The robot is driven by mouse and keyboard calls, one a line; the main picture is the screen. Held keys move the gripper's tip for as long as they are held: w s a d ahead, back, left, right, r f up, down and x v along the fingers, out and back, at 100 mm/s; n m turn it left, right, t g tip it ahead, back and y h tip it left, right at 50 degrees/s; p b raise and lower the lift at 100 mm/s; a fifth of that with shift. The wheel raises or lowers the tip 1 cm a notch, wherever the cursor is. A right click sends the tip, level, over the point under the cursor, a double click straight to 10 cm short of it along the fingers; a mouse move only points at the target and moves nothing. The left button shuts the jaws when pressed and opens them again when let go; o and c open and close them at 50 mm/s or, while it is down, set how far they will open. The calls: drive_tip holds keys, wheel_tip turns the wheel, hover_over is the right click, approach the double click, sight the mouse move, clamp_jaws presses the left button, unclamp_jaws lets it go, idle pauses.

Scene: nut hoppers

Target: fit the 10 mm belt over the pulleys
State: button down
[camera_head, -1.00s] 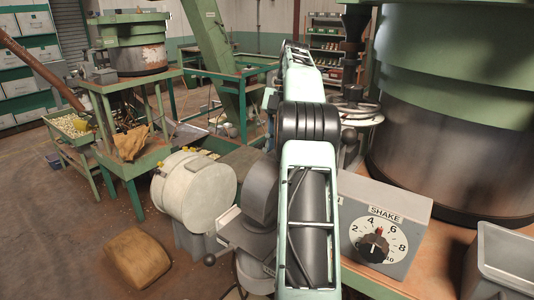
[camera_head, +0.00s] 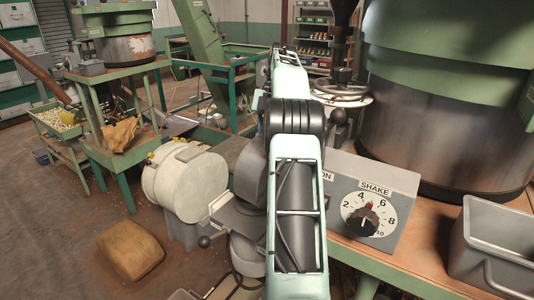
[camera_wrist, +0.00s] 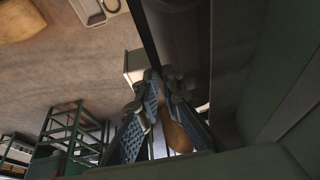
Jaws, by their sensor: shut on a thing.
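I cannot make out the 10 mm belt or the pulleys in either view. In the wrist view my gripper (camera_wrist: 162,82) has two dark fingers with blue textured pads. They are closed about a smooth brown, rounded thing (camera_wrist: 177,134), like a wooden handle; what it belongs to is not clear. In the head view my arm reaches away up the middle and hides the gripper.
A grey box with a SHAKE dial (camera_head: 368,222) stands on the bench right of my arm. A white drum (camera_head: 185,182) and a brown sack (camera_head: 130,248) are left.

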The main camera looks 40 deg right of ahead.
drive_tip(key=shift+d+f, duration=0.1)
drive_tip(key=shift+f, duration=0.05)
drive_tip(key=c, duration=2)
unclamp_jaws()
